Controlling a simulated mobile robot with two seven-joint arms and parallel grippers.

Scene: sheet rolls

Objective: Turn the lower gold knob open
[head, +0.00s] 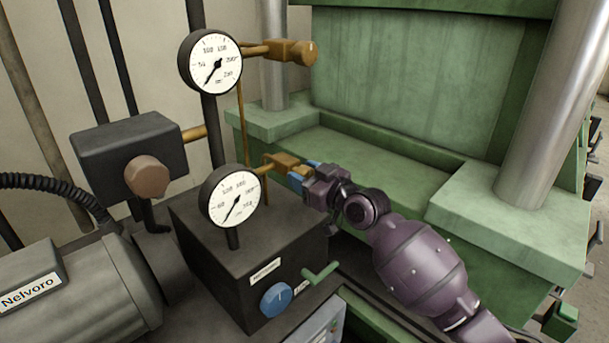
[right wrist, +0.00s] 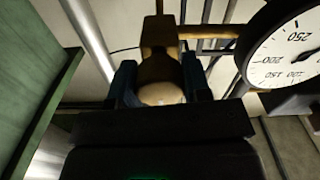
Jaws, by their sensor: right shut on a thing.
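The lower gold knob (head: 294,172) sits at the end of a gold fitting (head: 275,160) beside the lower pressure gauge (head: 229,197). My right gripper (head: 301,176) is shut on this knob, its blue fingertips on either side of it. In the right wrist view the knob's round face (right wrist: 161,94) sits between the two fingers (right wrist: 160,85), with the gold fitting above it. Most of the knob is hidden by the gripper in the head view. My left gripper is not in view.
An upper gauge (head: 210,62) and upper gold knob (head: 306,53) stand above. A black box with a blue knob (head: 276,299) and green lever (head: 321,273) lies below. The green press (head: 400,160) stands close behind and right. A grey motor (head: 80,290) is at left.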

